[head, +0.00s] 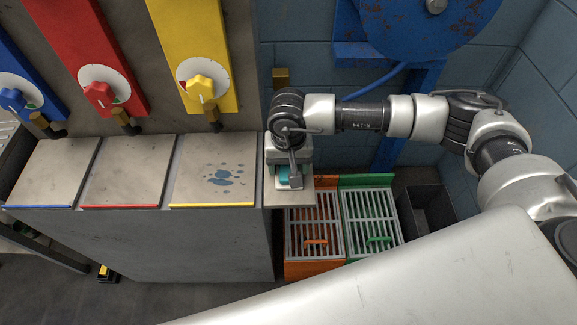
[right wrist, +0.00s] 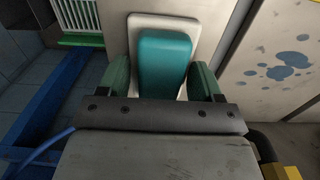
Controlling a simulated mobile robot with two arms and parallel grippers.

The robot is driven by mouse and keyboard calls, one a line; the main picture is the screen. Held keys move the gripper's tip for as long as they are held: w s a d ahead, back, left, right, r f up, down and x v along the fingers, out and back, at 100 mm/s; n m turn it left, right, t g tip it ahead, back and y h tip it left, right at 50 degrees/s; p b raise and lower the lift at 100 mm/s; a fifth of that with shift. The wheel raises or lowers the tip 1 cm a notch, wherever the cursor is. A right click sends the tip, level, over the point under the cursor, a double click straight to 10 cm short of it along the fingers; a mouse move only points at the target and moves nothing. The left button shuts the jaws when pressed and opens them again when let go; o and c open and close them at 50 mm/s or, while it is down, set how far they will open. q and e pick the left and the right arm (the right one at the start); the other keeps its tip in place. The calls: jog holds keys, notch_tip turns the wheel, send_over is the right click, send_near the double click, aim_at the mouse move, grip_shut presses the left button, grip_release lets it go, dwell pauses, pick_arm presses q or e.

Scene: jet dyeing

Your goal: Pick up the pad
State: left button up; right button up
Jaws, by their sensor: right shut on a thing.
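The pad is a teal block with rounded edges (right wrist: 163,65), in the upper middle of the right wrist view. It lies over a pale plate (right wrist: 135,30), and whether it touches the plate is unclear. In the head view only a small teal part of the pad (head: 283,174) shows beneath my wrist. My right gripper (right wrist: 163,80) has a finger on each side of the pad and is shut on it. In the head view the right gripper (head: 290,178) points down over the small shelf at the counter's right end. My left gripper is in neither view.
Blue stains (head: 222,177) mark the yellow-edged counter panel (head: 190,190) to the left. Below the shelf stand an orange grated bin (head: 313,262) and a green grated bin (head: 372,222). A dark open bin (head: 428,210) is to their right. Dials and spouts line the wall above the counter.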

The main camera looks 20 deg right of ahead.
jog(key=shift+r, duration=0.15)
jog(key=shift+c, duration=0.3)
jog(key=shift+r, duration=0.25)
notch_tip(320, 180, up, 4)
jog(key=shift+s+d+f+b, duration=0.1)
jog(key=shift+s+f+b, duration=0.1)
jog(key=shift+b, duration=0.3)
jog(key=s+d+r+b, duration=0.1)
jog(key=s+d+r, duration=0.2)
jog(key=s+r, duration=0.3)
jog(key=s, duration=0.4)
jog(key=shift+s+d+r, duration=0.3)
jog(key=shift+d+r, duration=0.05)
jog(key=shift+d, duration=0.05)
